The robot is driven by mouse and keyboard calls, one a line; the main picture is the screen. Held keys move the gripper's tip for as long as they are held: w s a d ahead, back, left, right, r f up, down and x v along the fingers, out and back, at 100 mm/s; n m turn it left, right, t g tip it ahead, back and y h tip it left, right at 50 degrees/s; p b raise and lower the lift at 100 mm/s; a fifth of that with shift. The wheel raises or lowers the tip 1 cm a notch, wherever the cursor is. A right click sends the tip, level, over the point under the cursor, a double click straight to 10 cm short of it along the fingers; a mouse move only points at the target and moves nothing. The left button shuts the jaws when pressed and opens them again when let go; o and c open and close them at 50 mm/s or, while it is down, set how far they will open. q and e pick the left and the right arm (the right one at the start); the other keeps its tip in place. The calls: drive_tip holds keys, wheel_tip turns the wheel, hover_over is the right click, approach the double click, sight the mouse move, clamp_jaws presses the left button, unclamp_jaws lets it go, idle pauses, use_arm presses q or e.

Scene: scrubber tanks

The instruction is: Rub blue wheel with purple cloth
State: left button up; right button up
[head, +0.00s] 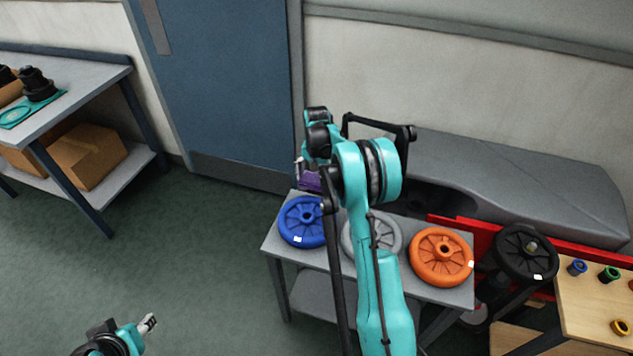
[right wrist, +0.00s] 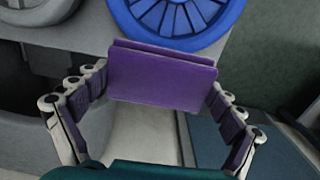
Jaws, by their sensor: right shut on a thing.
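The blue wheel (head: 298,226) lies flat at the left end of a small grey table. In the right wrist view the blue wheel (right wrist: 192,12) shows at the top, partly cut off. My right gripper (head: 309,172) is at the far edge of the blue wheel, shut on the purple cloth (head: 312,183). In the right wrist view the purple cloth (right wrist: 162,78) is a flat folded pad between the fingers, overlapping the wheel's rim. I cannot tell whether it touches the wheel. My left gripper (head: 149,323) is low at the left, away from the table; its opening is unclear.
A grey wheel (head: 385,234), partly behind my right arm, and an orange wheel (head: 444,257) share the grey table (head: 284,255). A black wheel (head: 524,252) stands right. A grey machine body (head: 520,180) is behind. The floor to the left is clear.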

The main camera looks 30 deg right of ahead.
drive_tip(key=shift+r, duration=0.6)
drive_tip(key=shift+r+p, duration=0.65)
drive_tip(key=shift+r, duration=0.5)
